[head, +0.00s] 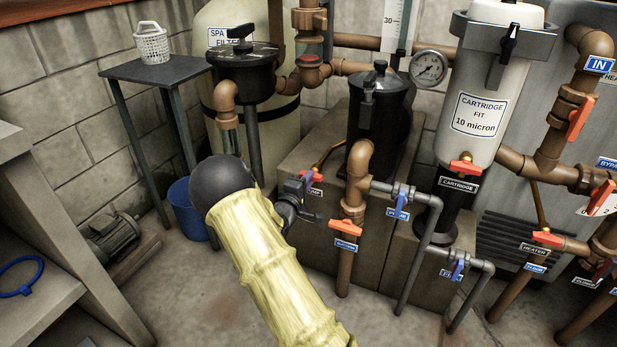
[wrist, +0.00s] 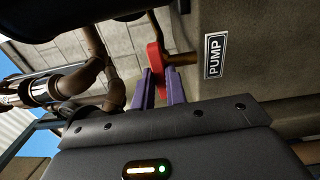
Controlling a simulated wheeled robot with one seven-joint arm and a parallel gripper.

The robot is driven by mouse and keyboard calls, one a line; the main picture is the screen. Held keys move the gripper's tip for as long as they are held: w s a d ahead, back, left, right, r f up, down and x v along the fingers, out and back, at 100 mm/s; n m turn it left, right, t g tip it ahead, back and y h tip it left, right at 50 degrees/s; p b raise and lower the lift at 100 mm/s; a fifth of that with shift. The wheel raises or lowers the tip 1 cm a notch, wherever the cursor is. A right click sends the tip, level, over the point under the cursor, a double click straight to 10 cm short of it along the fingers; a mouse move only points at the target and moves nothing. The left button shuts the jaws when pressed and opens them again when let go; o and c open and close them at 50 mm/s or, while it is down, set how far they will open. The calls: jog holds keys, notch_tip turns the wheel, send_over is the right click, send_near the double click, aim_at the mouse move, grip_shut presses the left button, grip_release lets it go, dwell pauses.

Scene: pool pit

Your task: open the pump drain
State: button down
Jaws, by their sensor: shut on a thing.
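The drain valve by the PUMP label has a red handle (wrist: 154,58) on a short brass stub (wrist: 182,59). In the head view the red handle (head: 312,176) is partly hidden behind my gripper (head: 301,187), at the left side of the plinth. In the wrist view my gripper (wrist: 160,86) has its two purple fingers on either side of the red handle, shut on it. The PUMP label (wrist: 215,55) is on the plinth face beside the stub. I cannot tell how far the handle is turned. The black pump strainer pot (head: 380,115) stands above on the plinth.
Other red-handled valves stand close by: one on the brown pipe (head: 346,227) to the right, one by the cartridge filter (head: 463,168). A blue bucket (head: 188,208) and a side table (head: 155,68) stand to the left. The floor in front is clear.

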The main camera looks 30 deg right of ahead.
jog(key=n+p, duration=0.9)
jog(key=n, duration=0.9)
jog(key=shift+f+p, duration=0.1)
jog(key=shift+p, duration=0.3)
jog(key=c, duration=1.3)
grip_release()
jog(key=shift+v, duration=3.55)
